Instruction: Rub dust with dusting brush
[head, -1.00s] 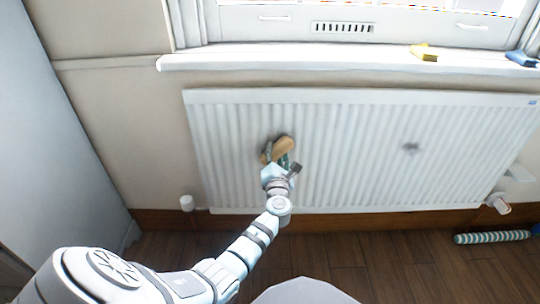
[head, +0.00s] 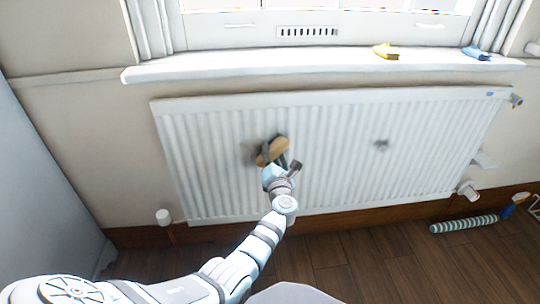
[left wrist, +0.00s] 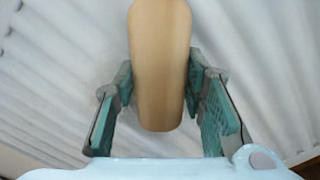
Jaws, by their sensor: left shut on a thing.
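My left gripper (head: 277,167) is shut on the dusting brush (head: 270,151), whose tan wooden body lies at the front of the white radiator (head: 330,165). In the left wrist view the brush's tan handle (left wrist: 160,65) sits between the green-padded fingers of my left gripper (left wrist: 160,85). The bristles are hidden, so I cannot tell whether they touch the panel. A grey dust smudge (head: 249,152) shows just left of the brush. A second dark dust patch (head: 381,144) lies farther right on the radiator. My right gripper is out of view.
A white windowsill (head: 300,62) juts out above the radiator, with a yellow item (head: 385,51) and a blue item (head: 475,53) on it. A striped roll (head: 463,224) lies on the wooden floor at right.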

